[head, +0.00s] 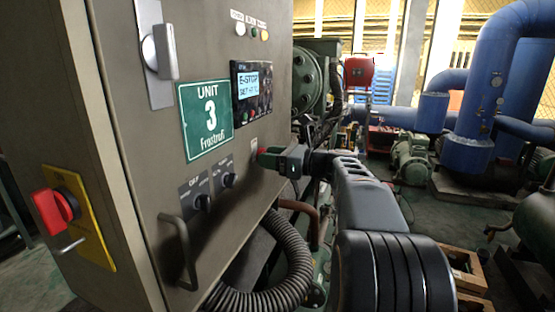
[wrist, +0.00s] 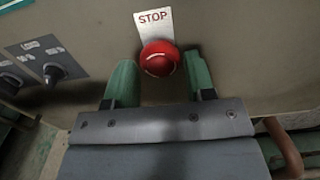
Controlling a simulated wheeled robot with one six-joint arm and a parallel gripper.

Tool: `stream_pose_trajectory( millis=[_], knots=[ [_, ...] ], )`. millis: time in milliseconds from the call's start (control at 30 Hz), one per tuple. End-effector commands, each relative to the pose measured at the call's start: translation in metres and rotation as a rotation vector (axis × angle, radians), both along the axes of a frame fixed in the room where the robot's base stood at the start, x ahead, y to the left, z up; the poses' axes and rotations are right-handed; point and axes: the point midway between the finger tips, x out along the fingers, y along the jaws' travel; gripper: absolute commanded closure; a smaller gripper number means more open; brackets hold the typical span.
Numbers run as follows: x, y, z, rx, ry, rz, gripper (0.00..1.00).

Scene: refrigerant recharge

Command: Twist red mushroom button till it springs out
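The red mushroom button (wrist: 159,59) is on the cabinet face, under a white label reading STOP (wrist: 153,20). A curved white mark shows on its cap. My gripper (wrist: 160,82) is open, with one green finger on each side of the button in the wrist view. A gap shows between each finger and the cap. In the head view my gripper (head: 272,155) is at the right part of the cabinet front, and it largely hides the button. The panel display (head: 249,83) reads E-STOP.
The grey cabinet (head: 150,130) carries a green UNIT 3 sign (head: 206,118), two black knobs (head: 203,202), a door handle (head: 180,250) and a red rotary switch (head: 56,207) on a yellow plate. A ribbed hose (head: 290,275) curves below my arm.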

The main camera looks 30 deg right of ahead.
Motion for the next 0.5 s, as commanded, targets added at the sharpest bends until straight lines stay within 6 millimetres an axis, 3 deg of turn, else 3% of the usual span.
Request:
stream_pose_trajectory(
  millis=[300,500],
  knots=[
    [-0.0003,0.0002,-0.0002,-0.001,0.001,0.001,0.81],
    [-0.0004,0.0001,0.0001,0.003,0.004,0.001,0.83]
  ],
)
